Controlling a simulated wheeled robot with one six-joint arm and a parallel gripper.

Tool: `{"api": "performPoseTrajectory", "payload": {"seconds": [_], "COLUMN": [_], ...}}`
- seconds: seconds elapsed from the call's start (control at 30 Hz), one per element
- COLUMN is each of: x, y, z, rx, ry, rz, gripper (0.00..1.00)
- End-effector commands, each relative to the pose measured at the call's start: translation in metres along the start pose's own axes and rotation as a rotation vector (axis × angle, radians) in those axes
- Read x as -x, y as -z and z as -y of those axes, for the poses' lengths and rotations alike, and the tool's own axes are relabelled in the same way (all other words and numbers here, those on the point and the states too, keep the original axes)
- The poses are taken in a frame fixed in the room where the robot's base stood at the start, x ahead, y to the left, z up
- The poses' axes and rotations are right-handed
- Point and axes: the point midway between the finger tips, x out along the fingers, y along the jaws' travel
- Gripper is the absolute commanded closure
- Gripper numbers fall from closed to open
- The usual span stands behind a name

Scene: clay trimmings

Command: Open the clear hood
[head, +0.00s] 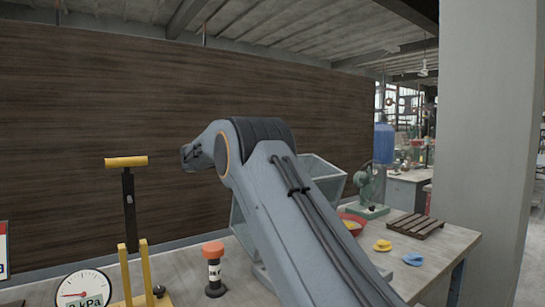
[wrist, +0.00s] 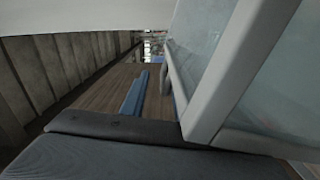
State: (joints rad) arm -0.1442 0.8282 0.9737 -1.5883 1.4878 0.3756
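The clear hood (head: 332,177) stands on the workbench behind my arm. It has pale grey frame edges and see-through panels. My arm covers its middle, so I cannot tell how far its front is raised. In the wrist view the hood's pale frame and hazy panel (wrist: 215,55) fill the right side, very close to the camera. Dark grey parts, probably my own, fill the bottom of that view. My gripper's fingertips are not clearly seen in either view, and contact with the hood cannot be made out.
On the bench (head: 460,246) are a red bowl (head: 351,222), a yellow piece (head: 382,245), a blue piece (head: 413,259), a wooden slatted rack (head: 415,226) and a green machine (head: 368,190). An orange-capped post (head: 214,268) and a gauge (head: 82,290) stand at left. A pillar rises right.

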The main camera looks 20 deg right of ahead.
Motion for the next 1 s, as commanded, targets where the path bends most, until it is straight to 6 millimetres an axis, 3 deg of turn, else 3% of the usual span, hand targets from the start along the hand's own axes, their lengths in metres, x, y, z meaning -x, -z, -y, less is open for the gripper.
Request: {"api": "performPoseTrajectory", "payload": {"seconds": [0.13, 0.57, 1.0], "x": [0.011, 0.016, 0.044], "y": [0.0, 0.0, 0.0], "z": [0.001, 0.0, 0.0], "rx": [0.001, 0.001, 0.001], "ry": [0.0, 0.0, 0.0], "rz": [0.0, -0.001, -0.002], "gripper": [0.72, 0.72, 0.72]}}
